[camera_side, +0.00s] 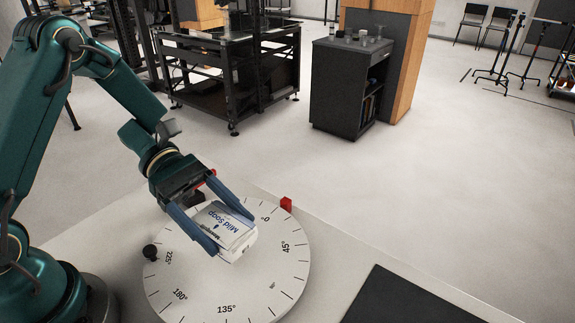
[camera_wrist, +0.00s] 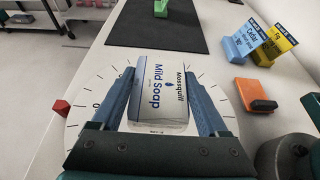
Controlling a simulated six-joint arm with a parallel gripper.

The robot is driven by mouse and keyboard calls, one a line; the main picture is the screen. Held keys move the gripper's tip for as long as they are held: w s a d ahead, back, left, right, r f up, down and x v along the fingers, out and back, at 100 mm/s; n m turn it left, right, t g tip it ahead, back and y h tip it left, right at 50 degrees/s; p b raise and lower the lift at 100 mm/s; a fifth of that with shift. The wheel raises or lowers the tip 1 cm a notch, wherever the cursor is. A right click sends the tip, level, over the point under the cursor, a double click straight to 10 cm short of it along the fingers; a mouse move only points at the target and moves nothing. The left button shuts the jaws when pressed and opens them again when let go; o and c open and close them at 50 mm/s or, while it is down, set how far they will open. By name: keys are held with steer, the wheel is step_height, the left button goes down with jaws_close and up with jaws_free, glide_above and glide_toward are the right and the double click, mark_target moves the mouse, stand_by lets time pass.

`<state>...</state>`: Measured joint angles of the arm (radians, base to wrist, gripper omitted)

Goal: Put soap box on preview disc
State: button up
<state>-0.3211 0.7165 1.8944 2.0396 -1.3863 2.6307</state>
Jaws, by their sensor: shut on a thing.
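The soap box (camera_side: 228,228), white and blue with "Mild Soap" printed on it, is between the two blue fingers of my gripper (camera_side: 231,226). It also shows in the wrist view (camera_wrist: 159,95), with a finger along each side. My gripper is shut on it. The preview disc (camera_side: 275,276) is a white round dial with degree marks, and the box is over its upper middle part. I cannot tell whether the box touches the disc. The disc's rim also shows around the fingers in the wrist view (camera_wrist: 110,72).
A red marker (camera_side: 286,204) stands at the disc's far edge and a black knob (camera_side: 150,252) at its left edge. A black mat (camera_side: 400,299) lies to the right.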

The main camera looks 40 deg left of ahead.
mark_target(225, 240)
steer(key=shift+f, duration=1.9)
steer(key=o, duration=1.3)
steer(key=shift+f, duration=0.1)
